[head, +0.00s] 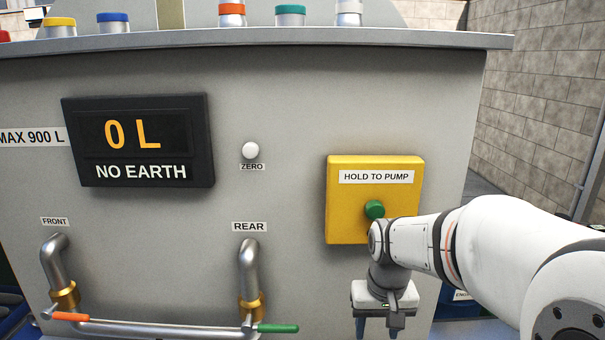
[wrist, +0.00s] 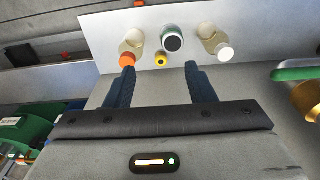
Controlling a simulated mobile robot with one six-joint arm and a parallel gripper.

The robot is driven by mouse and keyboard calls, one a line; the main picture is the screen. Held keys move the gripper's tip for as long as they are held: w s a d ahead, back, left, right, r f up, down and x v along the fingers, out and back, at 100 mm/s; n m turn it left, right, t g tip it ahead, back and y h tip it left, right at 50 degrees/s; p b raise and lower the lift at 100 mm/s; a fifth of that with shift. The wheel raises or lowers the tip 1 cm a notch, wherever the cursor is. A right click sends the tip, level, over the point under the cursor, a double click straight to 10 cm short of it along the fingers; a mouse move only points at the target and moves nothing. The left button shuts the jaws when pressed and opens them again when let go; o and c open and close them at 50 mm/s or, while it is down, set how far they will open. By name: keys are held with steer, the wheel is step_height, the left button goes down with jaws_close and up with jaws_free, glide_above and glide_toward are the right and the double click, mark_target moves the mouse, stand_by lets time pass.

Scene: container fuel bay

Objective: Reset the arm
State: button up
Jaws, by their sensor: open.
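My gripper (head: 379,328) hangs pointing down at the lower right of the head view, in front of the grey cabinet (head: 300,120) and below the yellow pump box (head: 340,220). Its two dark blue fingers are apart. In the wrist view my gripper (wrist: 161,82) is open, with nothing between the fingers. My white arm comes in from the right and overlaps the lower right corner of the yellow box. The box's green button (head: 374,209) shows just above my wrist.
A display (head: 140,140) reads 0 L and NO EARTH. A white ZERO button (head: 250,150) is beside it. FRONT (head: 53,262) and REAR (head: 249,265) pipes carry orange (head: 71,317) and green (head: 278,328) handles. Beyond the fingers are orange (wrist: 128,59) and white (wrist: 225,53) ends.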

steer(key=s+r+t+p, duration=0.1)
steer(key=s+r+p, duration=1.1)
steer(key=r, duration=0.4)
steer(key=shift+d+r+t+p, duration=0.25)
steer(key=shift+d+t+p, duration=0.1)
steer(key=shift+t+p, duration=0.1)
